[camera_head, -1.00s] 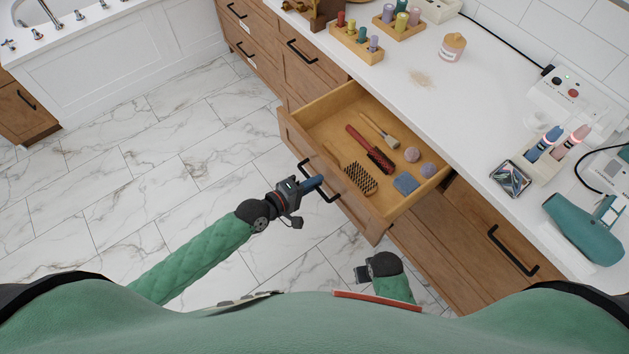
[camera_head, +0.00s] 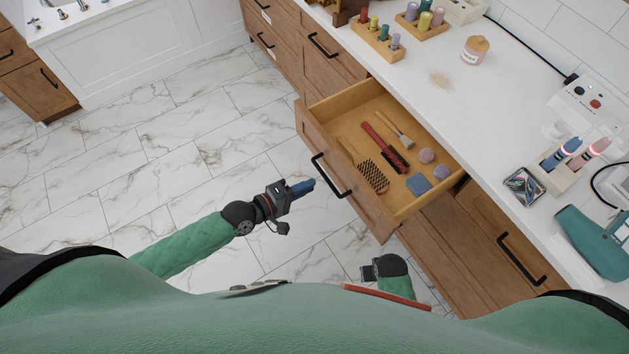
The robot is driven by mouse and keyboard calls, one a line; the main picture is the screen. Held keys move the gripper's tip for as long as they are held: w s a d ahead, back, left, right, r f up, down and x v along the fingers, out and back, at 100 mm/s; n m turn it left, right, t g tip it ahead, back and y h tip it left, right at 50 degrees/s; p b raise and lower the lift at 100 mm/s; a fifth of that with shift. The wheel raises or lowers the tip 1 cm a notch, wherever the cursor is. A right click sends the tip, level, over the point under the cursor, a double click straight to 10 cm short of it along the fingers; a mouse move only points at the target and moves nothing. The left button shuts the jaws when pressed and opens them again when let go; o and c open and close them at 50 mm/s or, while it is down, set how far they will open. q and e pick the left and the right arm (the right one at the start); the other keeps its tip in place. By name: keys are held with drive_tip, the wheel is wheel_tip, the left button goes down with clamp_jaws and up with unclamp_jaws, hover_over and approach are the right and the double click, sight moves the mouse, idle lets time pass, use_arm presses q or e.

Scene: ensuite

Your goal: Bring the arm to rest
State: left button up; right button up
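My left arm, in a green sleeve, comes in from the left in the head view. Its gripper (camera_head: 303,187) has blue fingers pointing right, toward the black handle (camera_head: 331,176) of the open wooden drawer (camera_head: 310,125). A small gap shows between the fingertips and the handle, and nothing shows in the gripper. The fingers overlap from this angle, so their opening cannot be judged. My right gripper (camera_head: 368,272) is low in the picture, close to my body and below the drawer's near corner. Its fingers are mostly hidden.
The drawer holds a red brush (camera_head: 384,148), a bristle brush (camera_head: 373,176), a wooden-handled brush (camera_head: 397,129), a blue square (camera_head: 418,184) and two round pieces. The white counter (camera_head: 480,110) carries bottles, a tray and a teal hair dryer (camera_head: 592,243). Marble floor (camera_head: 150,160) is clear at left.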

use_arm(q)
drive_tip(key=shift+s+a+r, duration=0.15)
drive_tip(key=shift+s+a, duration=0.1)
drive_tip(key=shift+a, duration=0.05)
